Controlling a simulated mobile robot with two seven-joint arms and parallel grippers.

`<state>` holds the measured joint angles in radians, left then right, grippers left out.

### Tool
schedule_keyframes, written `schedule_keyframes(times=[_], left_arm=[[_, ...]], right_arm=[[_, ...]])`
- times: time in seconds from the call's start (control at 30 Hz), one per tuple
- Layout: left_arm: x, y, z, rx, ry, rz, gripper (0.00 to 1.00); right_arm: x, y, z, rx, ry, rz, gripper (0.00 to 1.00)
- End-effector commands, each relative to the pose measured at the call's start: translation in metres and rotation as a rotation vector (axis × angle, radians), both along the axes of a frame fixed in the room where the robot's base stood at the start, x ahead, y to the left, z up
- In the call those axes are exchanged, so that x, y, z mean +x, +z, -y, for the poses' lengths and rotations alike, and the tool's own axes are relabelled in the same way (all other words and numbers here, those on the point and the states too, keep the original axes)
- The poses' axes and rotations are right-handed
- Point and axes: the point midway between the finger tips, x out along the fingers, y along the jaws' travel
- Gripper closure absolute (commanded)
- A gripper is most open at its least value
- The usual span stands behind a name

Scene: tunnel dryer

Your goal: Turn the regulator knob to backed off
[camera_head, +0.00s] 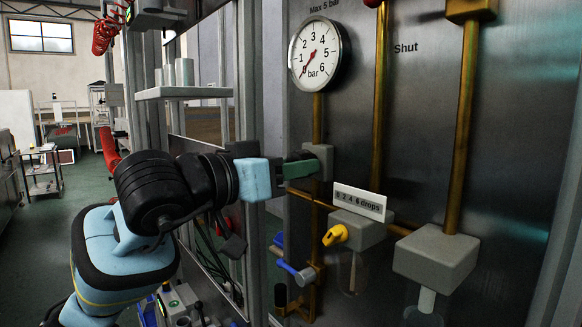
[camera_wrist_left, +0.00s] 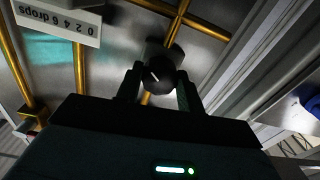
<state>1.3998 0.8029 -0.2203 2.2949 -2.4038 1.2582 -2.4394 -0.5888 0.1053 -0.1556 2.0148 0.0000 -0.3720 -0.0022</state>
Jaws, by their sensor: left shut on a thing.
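The regulator knob (camera_wrist_left: 158,75) is black with a white pointer line and sits between the two fingers of my left gripper (camera_wrist_left: 158,85) in the left wrist view. The gripper is shut on it. In the head view my left gripper (camera_head: 302,166) reaches in from the left to the grey regulator body (camera_head: 322,157) on the brass pipe, and the knob is hidden there by the fingers. The round pressure gauge (camera_head: 319,53) above has its red needle pointing down-left, near the low end of the scale. My right gripper is not in view.
A "0 2 4 6 drops" label (camera_head: 359,202) and a yellow knob (camera_head: 336,235) on a grey block are right of and below the regulator. A blue-handled valve (camera_head: 290,262) is below. Brass pipes run up the metal panel (camera_head: 420,120). A metal frame post stands close on the left.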

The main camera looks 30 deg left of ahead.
Motion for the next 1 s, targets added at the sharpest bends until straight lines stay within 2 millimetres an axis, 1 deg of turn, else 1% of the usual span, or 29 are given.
schedule_keyframes(times=[0.17, 0.37, 1.0], left_arm=[[0.0001, 0.0000, -0.0002, -0.035, 0.001, -0.013, 0.85], [0.0003, -0.0001, -0.0002, -0.140, 0.002, -0.052, 0.85], [0.0001, 0.0010, 0.0007, -0.700, 0.000, -0.245, 0.85]], right_arm=[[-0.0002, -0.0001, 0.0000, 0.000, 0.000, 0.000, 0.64], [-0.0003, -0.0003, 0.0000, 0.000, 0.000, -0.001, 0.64], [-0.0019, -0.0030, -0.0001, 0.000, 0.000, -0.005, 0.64]])
